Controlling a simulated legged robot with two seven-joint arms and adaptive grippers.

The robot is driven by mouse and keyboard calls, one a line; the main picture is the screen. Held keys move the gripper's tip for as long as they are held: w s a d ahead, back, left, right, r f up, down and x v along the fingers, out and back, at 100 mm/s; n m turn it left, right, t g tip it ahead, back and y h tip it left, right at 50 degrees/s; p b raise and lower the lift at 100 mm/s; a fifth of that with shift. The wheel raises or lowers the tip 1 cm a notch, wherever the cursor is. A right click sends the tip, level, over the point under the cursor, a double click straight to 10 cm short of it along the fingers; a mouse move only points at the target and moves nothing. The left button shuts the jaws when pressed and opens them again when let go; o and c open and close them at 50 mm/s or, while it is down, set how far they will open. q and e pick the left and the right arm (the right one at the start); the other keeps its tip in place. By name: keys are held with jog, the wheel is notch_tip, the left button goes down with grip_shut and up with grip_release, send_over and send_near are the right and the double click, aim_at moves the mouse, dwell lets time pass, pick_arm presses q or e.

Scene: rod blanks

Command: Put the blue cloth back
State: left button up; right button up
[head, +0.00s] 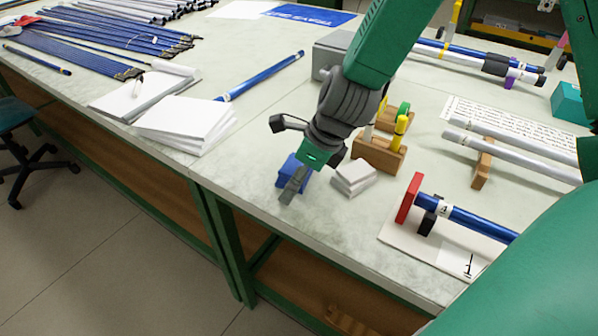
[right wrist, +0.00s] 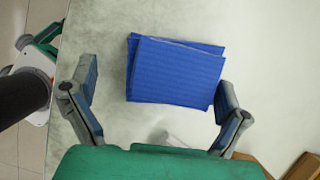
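The blue cloth (head: 290,168) lies folded on the table near its front edge, partly hidden by my right gripper in the head view. In the right wrist view the cloth (right wrist: 176,72) is a flat folded stack with slightly offset layers. My right gripper (head: 284,157) is over the cloth with its fingers apart. In the right wrist view the open gripper (right wrist: 157,84) has one finger on each side of the cloth, and neither visibly grips it. My left gripper is not in view.
A white folded stack (head: 354,178) and a wooden block with coloured pieces (head: 379,156) stand close right of the cloth. A fixture with a blue rod (head: 467,219) is farther right. White pads (head: 187,122) and a blue rod (head: 262,75) lie to the left.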

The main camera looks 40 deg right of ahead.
jog(key=shift+a+r, duration=0.1)
jog(key=shift+a, duration=0.1)
jog(key=shift+w+d, duration=0.1)
jog(key=shift+d, duration=0.2)
jog(key=shift+d+r+b, duration=0.1)
jog(key=shift+d+b, duration=0.1)
jog(key=shift+b, duration=0.1)
jog(key=p+v, duration=0.5)
jog(key=v, duration=0.9)
jog(key=shift+r, duration=0.2)
jog(key=shift+a, duration=0.15)
